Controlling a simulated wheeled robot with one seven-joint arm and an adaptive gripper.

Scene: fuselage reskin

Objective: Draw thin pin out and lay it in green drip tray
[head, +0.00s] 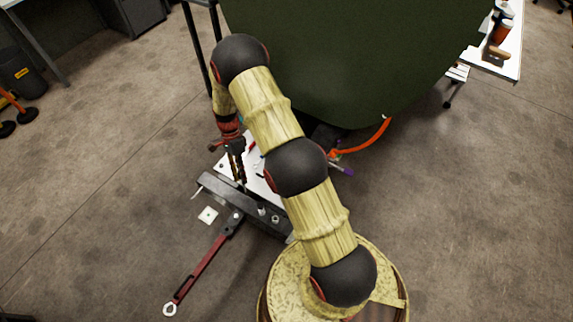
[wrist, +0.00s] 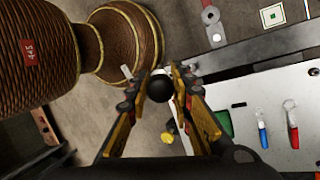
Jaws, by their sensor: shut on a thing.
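My gripper (wrist: 161,78) is shut on a round black knob (wrist: 159,89) in the wrist view; it looks like the head of the thin pin. The pin's shaft does not show clearly behind the fingers. In the head view my gripper (head: 238,176) points down at the dark beam beside the white work top, and its fingertips are too small to read there. A green piece (wrist: 223,123), probably the green drip tray, shows partly behind the right finger in the wrist view. The tray is not clear in the head view.
A dark metal beam (head: 222,192) edges the white top (wrist: 245,125). A blue-handled tool (wrist: 263,137) and a red-handled tool (wrist: 294,137) lie on the top. A red bar (head: 203,262) extends over the floor. The large green panel (head: 350,60) stands close behind my arm.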

